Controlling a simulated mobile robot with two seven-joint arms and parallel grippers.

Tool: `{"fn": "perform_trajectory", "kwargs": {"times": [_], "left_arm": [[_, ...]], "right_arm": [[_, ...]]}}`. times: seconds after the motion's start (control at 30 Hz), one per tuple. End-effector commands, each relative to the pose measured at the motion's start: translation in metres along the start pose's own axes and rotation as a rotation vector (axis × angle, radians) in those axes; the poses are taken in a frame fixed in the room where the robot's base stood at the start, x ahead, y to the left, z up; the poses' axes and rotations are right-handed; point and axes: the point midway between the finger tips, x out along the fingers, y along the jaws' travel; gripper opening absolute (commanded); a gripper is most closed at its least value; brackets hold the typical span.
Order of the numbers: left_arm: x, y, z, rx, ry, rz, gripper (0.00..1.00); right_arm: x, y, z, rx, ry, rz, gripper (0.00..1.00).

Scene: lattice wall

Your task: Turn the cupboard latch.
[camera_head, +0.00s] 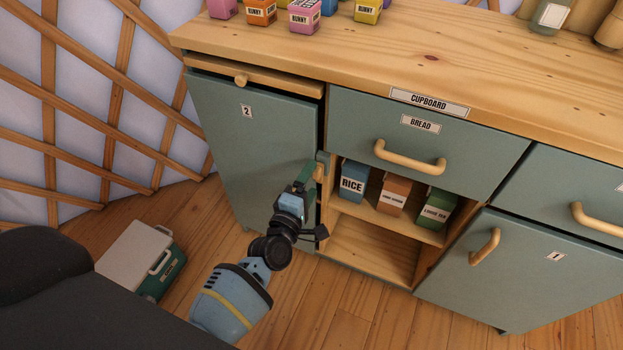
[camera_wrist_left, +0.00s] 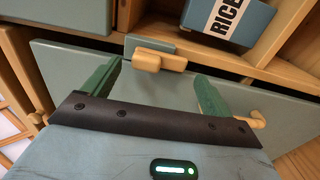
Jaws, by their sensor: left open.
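The cupboard latch (camera_head: 319,172) is a small pale wooden turn-piece on a grey-green plate, at the right edge of the door marked 2 (camera_head: 240,135). In the left wrist view the latch (camera_wrist_left: 158,60) lies crosswise, just beyond the fingertips and between their lines. The door (camera_wrist_left: 150,88) spreads behind the fingers and looks shut. My left gripper (camera_head: 308,176) is open and empty, its green fingers (camera_wrist_left: 158,80) pointing at the latch; I cannot tell whether they touch it. In the head view the gripper hides part of the door edge. My right gripper is not in view.
An open shelf with a RICE box (camera_head: 353,182) and other boxes is right of the latch. A bread drawer (camera_head: 420,140) and door 1 (camera_head: 530,262) are further right. A wooden handle (camera_wrist_left: 252,120) shows beside one finger. A lidded box (camera_head: 140,258) stands on the floor at left.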

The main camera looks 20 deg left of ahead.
Motion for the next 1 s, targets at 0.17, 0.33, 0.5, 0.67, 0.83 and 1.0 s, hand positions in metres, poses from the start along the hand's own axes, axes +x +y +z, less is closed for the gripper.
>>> {"fn": "perform_trajectory", "kwargs": {"times": [0.17, 0.33, 0.5, 0.67, 0.83, 1.0], "left_arm": [[-0.029, 0.000, 0.000, 0.001, 0.000, -0.001, 0.85], [-0.051, 0.000, 0.000, 0.000, 0.000, -0.001, 0.85], [-0.061, 0.000, 0.000, -0.001, -0.001, -0.001, 0.85], [-0.063, 0.000, 0.000, -0.001, -0.001, -0.001, 0.85], [-0.063, 0.000, 0.000, -0.001, -0.001, -0.001, 0.85], [-0.063, 0.000, 0.000, -0.001, 0.000, -0.001, 0.85]], "right_arm": [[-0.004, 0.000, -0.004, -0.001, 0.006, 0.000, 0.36], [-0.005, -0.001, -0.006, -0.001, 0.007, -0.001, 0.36], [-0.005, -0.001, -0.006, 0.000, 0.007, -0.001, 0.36], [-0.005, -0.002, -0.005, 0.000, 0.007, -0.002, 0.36], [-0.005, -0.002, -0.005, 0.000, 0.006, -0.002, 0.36], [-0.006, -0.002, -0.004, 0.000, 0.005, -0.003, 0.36]]}}
